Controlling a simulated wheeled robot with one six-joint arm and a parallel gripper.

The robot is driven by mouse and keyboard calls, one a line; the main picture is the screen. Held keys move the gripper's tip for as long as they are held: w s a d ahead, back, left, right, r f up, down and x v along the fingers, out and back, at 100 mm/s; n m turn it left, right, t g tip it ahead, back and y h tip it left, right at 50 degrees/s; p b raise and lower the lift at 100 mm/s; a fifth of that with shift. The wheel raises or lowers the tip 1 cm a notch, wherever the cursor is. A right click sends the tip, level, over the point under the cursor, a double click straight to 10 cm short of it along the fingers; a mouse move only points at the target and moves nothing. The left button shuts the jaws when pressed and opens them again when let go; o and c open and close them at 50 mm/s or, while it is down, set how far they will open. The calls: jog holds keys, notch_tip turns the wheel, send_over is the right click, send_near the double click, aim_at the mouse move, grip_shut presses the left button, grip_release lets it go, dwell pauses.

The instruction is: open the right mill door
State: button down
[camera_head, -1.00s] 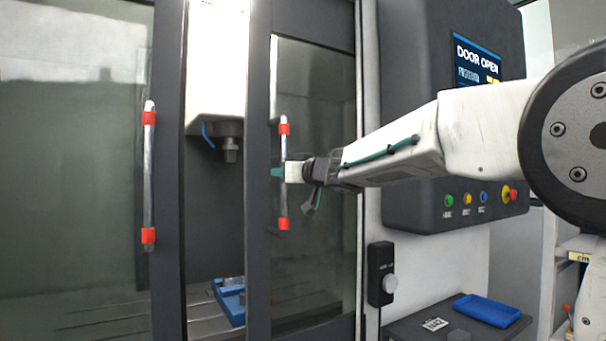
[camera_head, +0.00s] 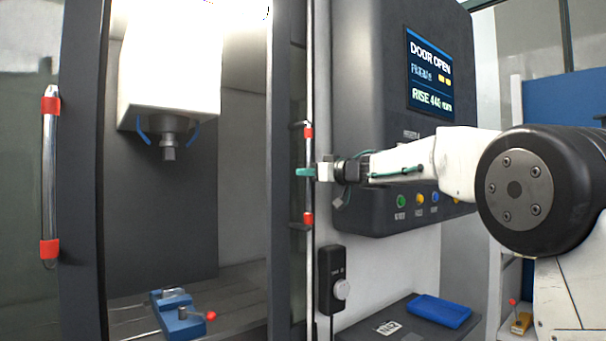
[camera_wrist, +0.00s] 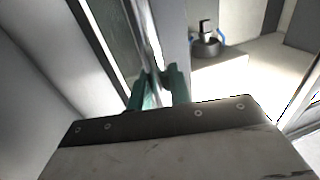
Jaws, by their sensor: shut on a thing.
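The right mill door (camera_head: 286,120) is a dark-framed panel slid to the right, with a wide gap between it and the left door (camera_head: 82,160). Its handle (camera_head: 308,190) is an upright metal bar with red ends. My gripper (camera_head: 307,172) is shut on this bar between the red ends. In the wrist view the green fingertips (camera_wrist: 160,88) sit on either side of the bar, which runs up and away. The left door has a similar handle (camera_head: 49,180) with red ends.
Through the gap I see the spindle head (camera_head: 168,140) and a blue vise (camera_head: 180,314) on the mill bed. The control panel (camera_head: 400,120) reads "DOOR OPEN" behind my arm. A blue tray (camera_head: 440,311) lies on a dark shelf at lower right.

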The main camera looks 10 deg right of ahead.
jog(key=shift+w+d+r, duration=0.1)
jog(key=shift+d, duration=0.05)
jog(key=c, duration=1.3)
grip_release()
jog(key=shift+c, duration=0.2)
jog(key=v, duration=0.8)
